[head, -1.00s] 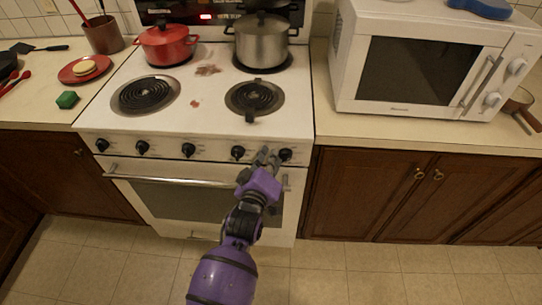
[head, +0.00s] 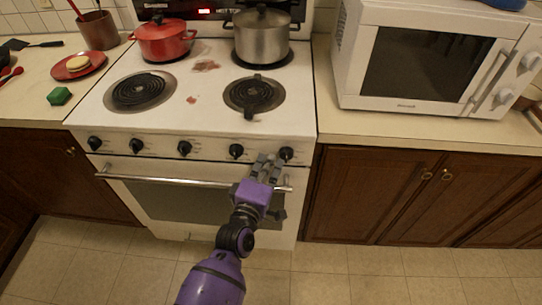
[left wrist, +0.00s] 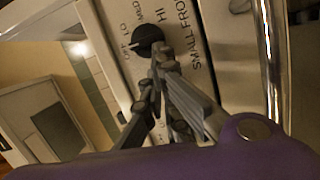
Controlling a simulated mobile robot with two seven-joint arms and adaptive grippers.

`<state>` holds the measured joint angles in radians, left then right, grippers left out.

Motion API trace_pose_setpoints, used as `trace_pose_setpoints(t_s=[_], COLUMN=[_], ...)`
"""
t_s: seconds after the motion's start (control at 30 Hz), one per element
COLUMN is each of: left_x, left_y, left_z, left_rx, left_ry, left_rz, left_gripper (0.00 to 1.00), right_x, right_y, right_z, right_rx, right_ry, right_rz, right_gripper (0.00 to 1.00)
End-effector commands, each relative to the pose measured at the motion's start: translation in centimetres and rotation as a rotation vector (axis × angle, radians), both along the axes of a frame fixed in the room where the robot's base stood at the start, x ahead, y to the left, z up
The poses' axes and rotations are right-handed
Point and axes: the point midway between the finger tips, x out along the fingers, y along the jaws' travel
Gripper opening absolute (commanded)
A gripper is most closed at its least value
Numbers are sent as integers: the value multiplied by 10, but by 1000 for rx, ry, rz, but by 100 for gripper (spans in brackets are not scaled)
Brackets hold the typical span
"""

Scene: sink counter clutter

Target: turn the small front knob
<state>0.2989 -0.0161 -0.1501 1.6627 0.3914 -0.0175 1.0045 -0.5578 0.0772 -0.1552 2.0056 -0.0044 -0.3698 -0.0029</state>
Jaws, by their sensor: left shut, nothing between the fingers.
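The small front knob (head: 286,153) is the black one at the right end of the stove's front panel. In the left wrist view the black knob (left wrist: 147,40) shows close up, beside the printed words "HI" and "SMALL FRO…". My left gripper (head: 268,159) is in front of the panel, just left of and slightly below this knob in the head view. Its fingers are together and empty. In the left wrist view the fingertips (left wrist: 160,57) overlap the knob's lower edge; I cannot tell whether they touch it. My right gripper is not in view.
The oven handle (head: 150,178) runs below the panel, partly behind my left gripper. Another black knob (head: 236,151) is to the left. A red pot (head: 160,42) and a steel pot (head: 262,38) stand on the back burners. A microwave (head: 420,60) stands on the right counter.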

Motion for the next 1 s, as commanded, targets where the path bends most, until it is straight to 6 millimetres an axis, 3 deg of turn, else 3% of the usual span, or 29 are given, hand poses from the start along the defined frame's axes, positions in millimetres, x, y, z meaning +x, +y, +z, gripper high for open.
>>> trace_pose_setpoints(t_s=[0.3,1.0], left_x=[-1,-1], left_y=[-4,-6], left_z=[-8,-7], left_rx=[-129,-156], left_ry=[5,4], left_rz=[-6,-10], left_gripper=[0,0], right_x=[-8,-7], right_y=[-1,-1], right_z=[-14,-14], right_rx=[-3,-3], right_ry=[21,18], right_rz=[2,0], right_gripper=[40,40])
